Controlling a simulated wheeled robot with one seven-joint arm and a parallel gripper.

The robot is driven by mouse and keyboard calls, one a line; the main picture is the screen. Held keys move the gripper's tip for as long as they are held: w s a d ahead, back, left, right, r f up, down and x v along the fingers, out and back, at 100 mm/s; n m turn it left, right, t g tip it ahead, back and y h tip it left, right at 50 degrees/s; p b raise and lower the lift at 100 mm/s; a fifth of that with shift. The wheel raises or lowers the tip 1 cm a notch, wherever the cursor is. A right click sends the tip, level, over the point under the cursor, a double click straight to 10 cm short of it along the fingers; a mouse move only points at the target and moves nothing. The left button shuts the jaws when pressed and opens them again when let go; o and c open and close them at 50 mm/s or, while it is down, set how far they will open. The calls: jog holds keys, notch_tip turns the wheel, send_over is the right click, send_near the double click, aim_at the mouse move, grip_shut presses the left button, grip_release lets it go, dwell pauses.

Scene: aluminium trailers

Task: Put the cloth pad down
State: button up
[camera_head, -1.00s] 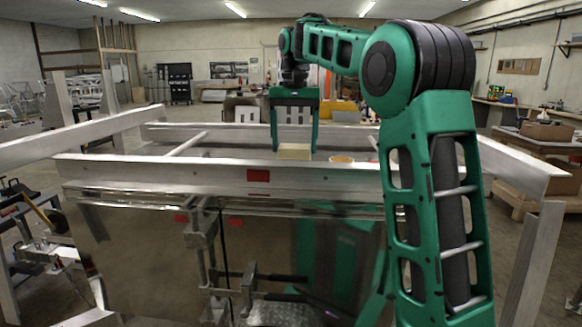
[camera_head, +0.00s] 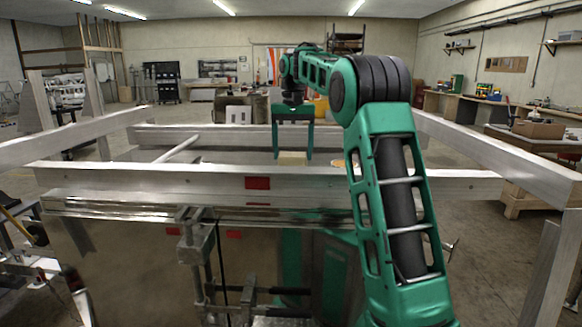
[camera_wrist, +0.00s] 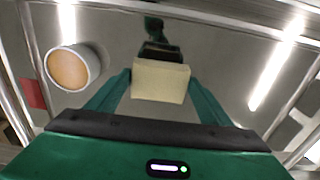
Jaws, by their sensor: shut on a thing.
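The cloth pad, a pale beige block (camera_head: 292,158), is between the fingertips of my gripper (camera_head: 292,150) inside the aluminium trailer frame. In the wrist view the pad (camera_wrist: 160,80) lies between the two green fingers of my gripper (camera_wrist: 160,88), which is shut on it. The pad is low, close over the trailer's shiny floor (camera_wrist: 215,55); I cannot tell whether it touches. The front rail (camera_head: 150,178) hides the floor below it in the head view.
A round white cup with an orange-brown top (camera_wrist: 72,68) stands left of the pad in the wrist view. Aluminium rails surround the floor, including the right side rail (camera_head: 500,155). A red patch (camera_head: 257,183) is on the front rail. Bare floor lies right of the pad.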

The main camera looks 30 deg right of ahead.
aim_at(295, 163)
jog(key=shift+w+d+f, duration=0.5)
jog(key=shift+d, duration=0.2)
jog(key=shift+f, duration=2)
jog(key=shift+f, duration=0.1)
jog(key=o, duration=1)
notch_tip(295, 163, up, 12)
jog(key=shift+r, duration=0.1)
jog(key=shift+a, duration=0.1)
